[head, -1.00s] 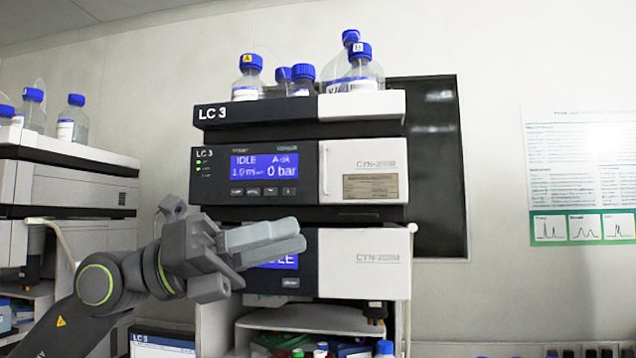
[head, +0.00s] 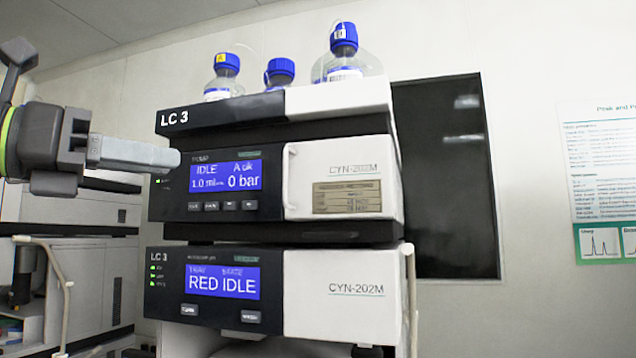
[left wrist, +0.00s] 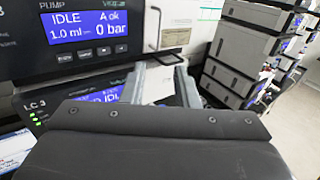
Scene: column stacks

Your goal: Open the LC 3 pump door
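The LC 3 pump is the upper module, with a blue screen (head: 226,175) reading IDLE and 0 bar. Its white door (head: 350,170) at the right looks shut and has a vertical white handle (head: 290,180) on its left edge. My left gripper (head: 172,158) is left of the handle, in front of the pump's left side, apart from the handle in the picture. In the left wrist view my gripper (left wrist: 160,78) has two separate fingers with nothing between them. The handle (left wrist: 155,25) shows just beyond the fingers. My right gripper is not in view.
Below is a second LC 3 module (head: 222,283) reading RED IDLE. Blue-capped bottles (head: 343,55) stand on the top tray (head: 340,96). Another instrument stack (head: 80,245) stands at the left. A dark wall panel (head: 445,180) is behind, at the right.

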